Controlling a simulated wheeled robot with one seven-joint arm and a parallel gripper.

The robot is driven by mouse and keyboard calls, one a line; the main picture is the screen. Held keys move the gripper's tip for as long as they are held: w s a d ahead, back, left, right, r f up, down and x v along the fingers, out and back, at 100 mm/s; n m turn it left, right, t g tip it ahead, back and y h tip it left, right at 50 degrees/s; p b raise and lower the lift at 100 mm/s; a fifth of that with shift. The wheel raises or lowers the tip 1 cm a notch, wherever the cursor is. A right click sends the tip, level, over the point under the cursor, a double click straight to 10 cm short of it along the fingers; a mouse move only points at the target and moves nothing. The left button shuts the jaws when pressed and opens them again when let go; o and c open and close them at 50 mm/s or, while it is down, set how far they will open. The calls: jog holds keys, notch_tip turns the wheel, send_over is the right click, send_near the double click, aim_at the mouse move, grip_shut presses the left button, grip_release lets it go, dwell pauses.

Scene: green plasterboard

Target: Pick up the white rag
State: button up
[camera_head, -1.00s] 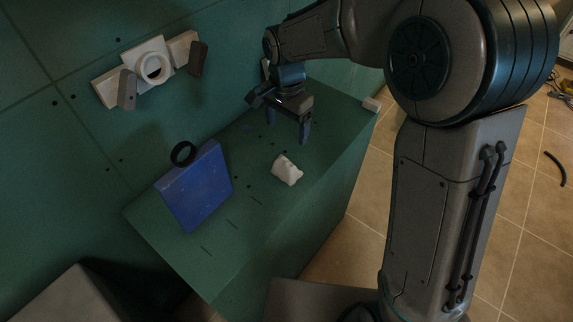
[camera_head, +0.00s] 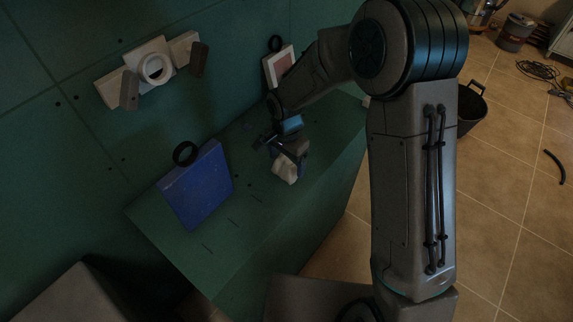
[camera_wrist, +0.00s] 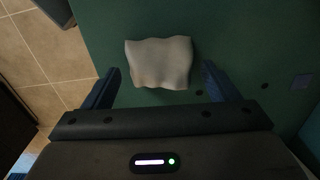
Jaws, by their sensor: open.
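The white rag (camera_head: 285,170) lies crumpled on the green plasterboard box top (camera_head: 232,226). In the wrist view the rag (camera_wrist: 160,62) lies just beyond and between the two blue fingers, with a gap to each side. My gripper (camera_head: 284,160) is above the rag in the head view and hides part of it. In the wrist view my gripper (camera_wrist: 155,85) is open with nothing between its pads that I can see being held. Whether the fingers touch the rag cannot be told.
A blue box (camera_head: 197,187) with a black ring (camera_head: 185,153) stands left of the rag against the green wall. A white fixture (camera_head: 150,70) is mounted on the wall. Tiled floor (camera_head: 506,190) and a black bucket (camera_head: 471,108) lie right.

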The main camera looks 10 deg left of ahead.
aim_at(286, 159)
jog(key=shift+f, duration=0.25)
jog(key=c, duration=1.1)
jog(key=shift+r, duration=0.2)
notch_tip(286, 159, up, 4)
jog(key=shift+f+b, duration=0.1)
jog(key=shift+b, duration=0.25)
jog(key=d+r, duration=0.2)
jog(key=d, duration=0.2)
jog(key=d+r, duration=0.2)
jog(key=d, duration=0.1)
jog(key=w+d+r+b, duration=0.1)
jog(key=d+r, duration=0.2)
jog(key=d, duration=0.1)
jog(key=shift+d, duration=0.35)
jog(key=shift+o, duration=0.7)
